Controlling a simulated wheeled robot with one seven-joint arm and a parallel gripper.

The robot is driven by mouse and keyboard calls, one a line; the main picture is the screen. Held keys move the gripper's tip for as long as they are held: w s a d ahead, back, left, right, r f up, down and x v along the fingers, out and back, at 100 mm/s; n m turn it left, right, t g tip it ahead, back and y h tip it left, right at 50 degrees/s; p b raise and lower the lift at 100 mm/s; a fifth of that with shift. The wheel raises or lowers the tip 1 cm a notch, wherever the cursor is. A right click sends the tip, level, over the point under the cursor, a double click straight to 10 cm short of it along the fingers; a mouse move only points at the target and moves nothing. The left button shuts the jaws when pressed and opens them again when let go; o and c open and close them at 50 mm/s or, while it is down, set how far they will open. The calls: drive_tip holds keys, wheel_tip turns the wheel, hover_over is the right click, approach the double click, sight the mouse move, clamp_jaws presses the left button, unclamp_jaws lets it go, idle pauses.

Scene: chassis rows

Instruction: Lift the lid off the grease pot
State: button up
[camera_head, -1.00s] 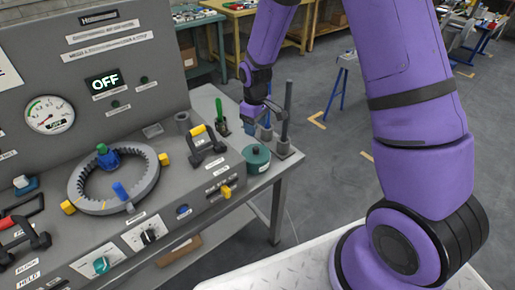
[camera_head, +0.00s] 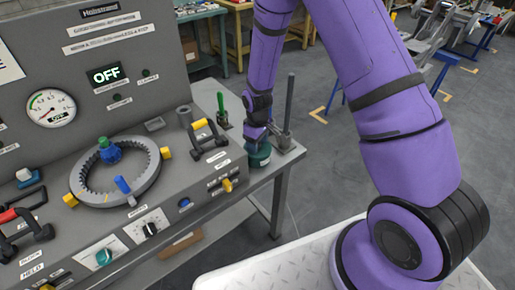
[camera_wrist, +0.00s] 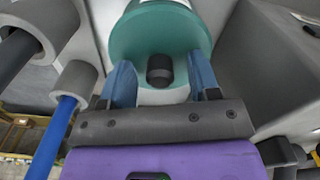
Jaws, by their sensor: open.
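The green grease pot (camera_head: 261,158) stands at the right end of the grey bench, mostly hidden behind my gripper (camera_head: 257,141) in the head view. In the wrist view its green lid (camera_wrist: 135,40) fills the upper middle, with a dark knob (camera_wrist: 160,70) on top. My gripper (camera_wrist: 161,72) is open, with one blue finger on each side of the knob. A gap shows between the knob and each finger. Whether the fingertips touch the lid cannot be told.
Upright posts (camera_head: 288,105) stand close behind and right of the pot. In the wrist view, grey cylinders (camera_wrist: 70,80) and a blue rod (camera_wrist: 52,135) lie left of the gripper.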

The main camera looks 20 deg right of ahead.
drive_tip(key=c, duration=1)
drive_tip(key=shift+r, duration=0.1)
wheel_tip(320, 180, up, 10)
drive_tip(key=shift+f, duration=0.1)
